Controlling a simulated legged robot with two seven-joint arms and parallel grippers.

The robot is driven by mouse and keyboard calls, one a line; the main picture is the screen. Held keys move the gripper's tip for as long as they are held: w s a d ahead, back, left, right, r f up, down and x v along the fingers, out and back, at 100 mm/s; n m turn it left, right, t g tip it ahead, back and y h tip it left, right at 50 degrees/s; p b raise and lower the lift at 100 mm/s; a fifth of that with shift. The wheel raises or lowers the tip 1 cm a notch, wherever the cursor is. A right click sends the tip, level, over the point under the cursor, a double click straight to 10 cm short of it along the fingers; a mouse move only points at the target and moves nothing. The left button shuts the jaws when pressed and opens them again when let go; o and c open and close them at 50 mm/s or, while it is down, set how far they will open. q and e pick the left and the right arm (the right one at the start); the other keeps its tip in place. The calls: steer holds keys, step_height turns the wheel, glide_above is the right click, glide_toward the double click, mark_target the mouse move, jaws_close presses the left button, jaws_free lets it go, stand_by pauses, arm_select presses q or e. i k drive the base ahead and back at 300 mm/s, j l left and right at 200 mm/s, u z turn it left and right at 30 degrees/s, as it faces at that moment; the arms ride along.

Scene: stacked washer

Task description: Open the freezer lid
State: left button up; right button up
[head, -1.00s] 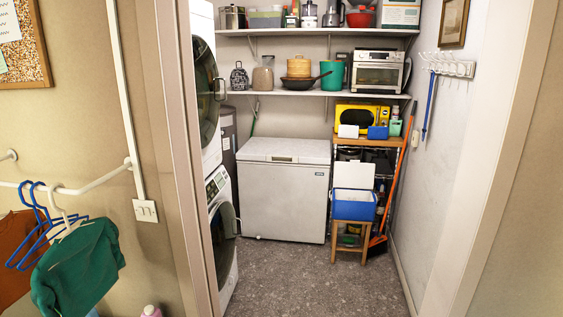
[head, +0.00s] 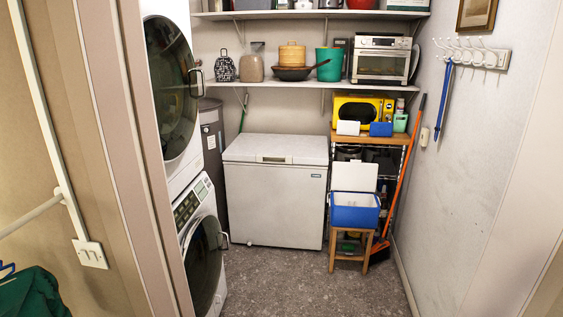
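A white chest freezer (head: 274,205) stands against the back wall of the small room, straight ahead. Its flat lid (head: 300,148) is closed, with a handle (head: 274,159) at the middle of its front edge. A small label sits at the upper right of its front. Neither of my grippers shows in the head view.
A stacked washer and dryer (head: 198,255) stands on the left inside the doorway. A blue and white cooler (head: 354,211) sits open on a wooden stool (head: 350,257) right of the freezer. An orange-handled broom (head: 404,170) leans there. The grey floor (head: 300,290) before the freezer is clear.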

mark_target(249, 147)
steer(key=i, duration=2.65)
steer(key=i+u, duration=0.15)
steer(key=i, duration=0.45)
steer(key=i+l+u, duration=0.1)
steer(key=i, duration=0.5)
steer(key=i+l+u, duration=0.15)
steer(key=i, duration=0.4)
steer(key=i+l, duration=0.05)
steer(key=l, duration=0.05)
